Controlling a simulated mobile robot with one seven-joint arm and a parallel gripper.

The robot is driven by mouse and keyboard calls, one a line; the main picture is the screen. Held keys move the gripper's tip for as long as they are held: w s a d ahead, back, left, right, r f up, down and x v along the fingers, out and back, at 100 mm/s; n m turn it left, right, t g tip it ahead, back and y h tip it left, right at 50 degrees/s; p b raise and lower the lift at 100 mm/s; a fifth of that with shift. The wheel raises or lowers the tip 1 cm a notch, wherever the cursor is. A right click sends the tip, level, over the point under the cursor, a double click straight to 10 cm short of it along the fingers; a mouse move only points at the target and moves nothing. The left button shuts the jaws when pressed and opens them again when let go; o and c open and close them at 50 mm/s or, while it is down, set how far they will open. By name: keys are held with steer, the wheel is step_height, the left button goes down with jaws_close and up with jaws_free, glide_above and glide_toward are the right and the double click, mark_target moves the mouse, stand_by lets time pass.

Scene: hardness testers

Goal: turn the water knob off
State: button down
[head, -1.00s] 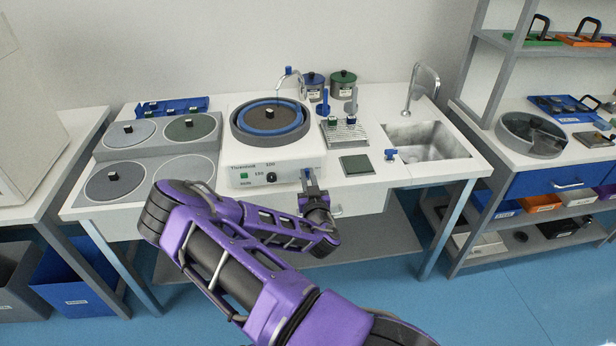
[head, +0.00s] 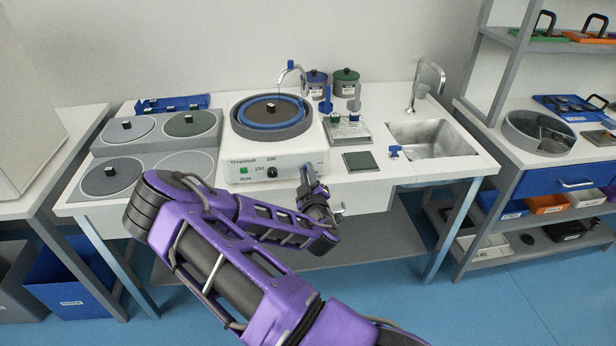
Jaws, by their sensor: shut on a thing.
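The white polishing machine (head: 243,172) stands on the bench with a round wheel in a blue-rimmed bowl (head: 271,111) on top. A curved spout (head: 279,77) with a blue top hangs over the wheel. The front panel bears a green button (head: 243,170) and a black dial (head: 272,172). My gripper (head: 306,174) is at the right end of this panel, shut on what seems to be the water knob. The fingertips are small and partly hidden by my wrist, and the knob itself is covered.
A sink (head: 440,141) with a tall tap (head: 418,84) and a blue valve (head: 395,151) lies to the right. A dark square pad (head: 360,161) and a rack (head: 348,131) stand between machine and sink. Round discs (head: 191,123) lie left.

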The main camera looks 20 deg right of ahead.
steer(key=shift+a+f+n+b, duration=0.15)
steer(key=shift+n+b, duration=0.8)
steer(key=shift+n, duration=1.3)
steer(key=shift+a+f+n+b, duration=0.1)
steer(key=shift+f+n+b, duration=0.15)
steer(key=shift+n+b, duration=1.35)
steer(key=shift+n+p, duration=0.65)
steer(key=shift+n, duration=0.2)
steer(key=c, duration=0.9)
jaws_free()
steer(key=shift+o, duration=0.2)
